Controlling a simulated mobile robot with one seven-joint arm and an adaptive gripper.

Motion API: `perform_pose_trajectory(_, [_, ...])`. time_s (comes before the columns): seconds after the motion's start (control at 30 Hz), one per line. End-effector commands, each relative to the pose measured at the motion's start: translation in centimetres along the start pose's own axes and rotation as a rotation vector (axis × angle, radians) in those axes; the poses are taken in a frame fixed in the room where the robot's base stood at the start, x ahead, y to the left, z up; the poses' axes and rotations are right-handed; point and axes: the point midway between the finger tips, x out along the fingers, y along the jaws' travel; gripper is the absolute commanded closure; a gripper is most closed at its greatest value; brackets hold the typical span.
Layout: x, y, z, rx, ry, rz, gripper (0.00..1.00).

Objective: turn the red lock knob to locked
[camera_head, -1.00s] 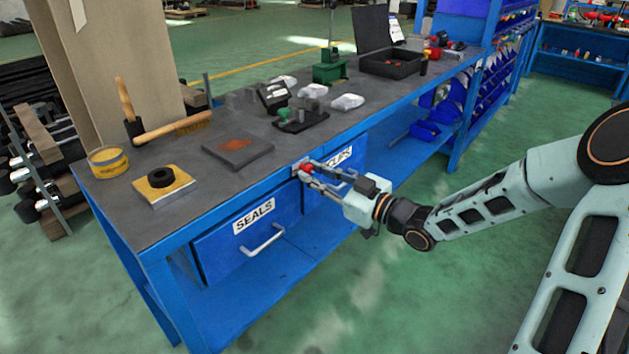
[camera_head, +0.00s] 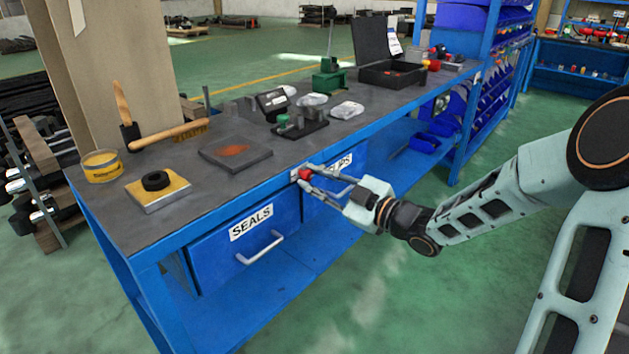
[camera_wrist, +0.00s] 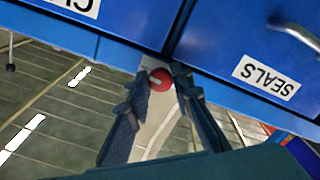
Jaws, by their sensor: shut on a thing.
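The red lock knob (camera_head: 304,174) sits on a pale plate on the blue bench's front edge, above the gap between two drawers. It also shows in the wrist view (camera_wrist: 160,79), with a pale bar mark across its face. My gripper (camera_head: 308,178) reaches it from the right, with one finger on each side of the knob. In the wrist view my gripper (camera_wrist: 162,84) has its fingertips closed against the knob's sides. The SEALS drawer (camera_head: 215,252) and the second drawer, its label partly covered by my gripper, both look shut.
The bench top (camera_head: 225,195) holds a brush (camera_head: 165,132), a yellow tin (camera_head: 102,166), a black ring on a yellow plate, a dark plate and several parts. The SEALS drawer's handle (camera_head: 262,248) sticks out left of my gripper. The green floor in front is clear.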

Motion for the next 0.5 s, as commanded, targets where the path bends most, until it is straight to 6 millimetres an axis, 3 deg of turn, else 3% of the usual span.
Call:
perform_pose_trajectory(0.23, [-0.02, -0.01, 0.04, 0.001, -0.001, 0.0, 1.0])
perform_pose_trajectory(0.27, [-0.02, -0.01, 0.04, 0.001, -0.001, 0.0, 0.76])
perform_pose_trajectory(0.4, [-0.02, -0.01, 0.03, 0.002, -0.001, 0.0, 0.62])
perform_pose_trajectory(0.5, [-0.01, -0.01, 0.03, 0.002, -0.001, 0.0, 0.62])
